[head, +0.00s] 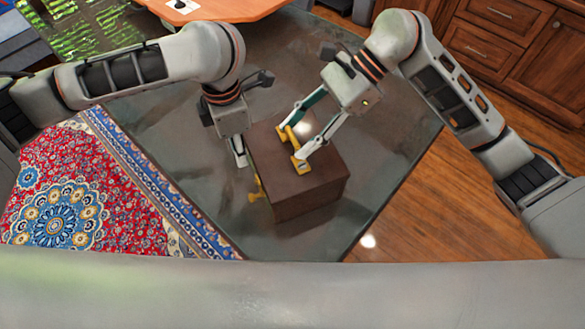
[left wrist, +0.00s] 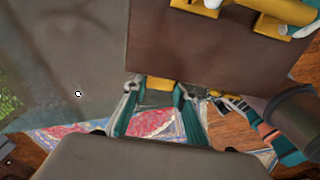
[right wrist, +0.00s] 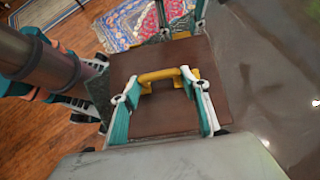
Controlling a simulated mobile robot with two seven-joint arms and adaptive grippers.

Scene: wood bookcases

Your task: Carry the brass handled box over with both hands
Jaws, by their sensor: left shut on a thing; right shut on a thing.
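The brown box (head: 318,185) is over the dark glossy surface, with one brass handle (right wrist: 160,75) on top and another brass handle (head: 257,188) on its left side. My right gripper (head: 296,147) comes down on the top handle. In the right wrist view its fingers stand on either side of that handle, shut on it. My left gripper (head: 240,160) is at the box's left side. In the left wrist view its fingers are around the side handle (left wrist: 155,98). I cannot tell whether the box's underside touches the surface.
The dark glossy surface (head: 185,125) has free room left of and behind the box. A patterned rug (head: 75,205) lies at the left. Wood floor (head: 415,225) and wooden cabinets (head: 515,45) are at the right. An orange-brown tabletop (head: 225,8) is at the back.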

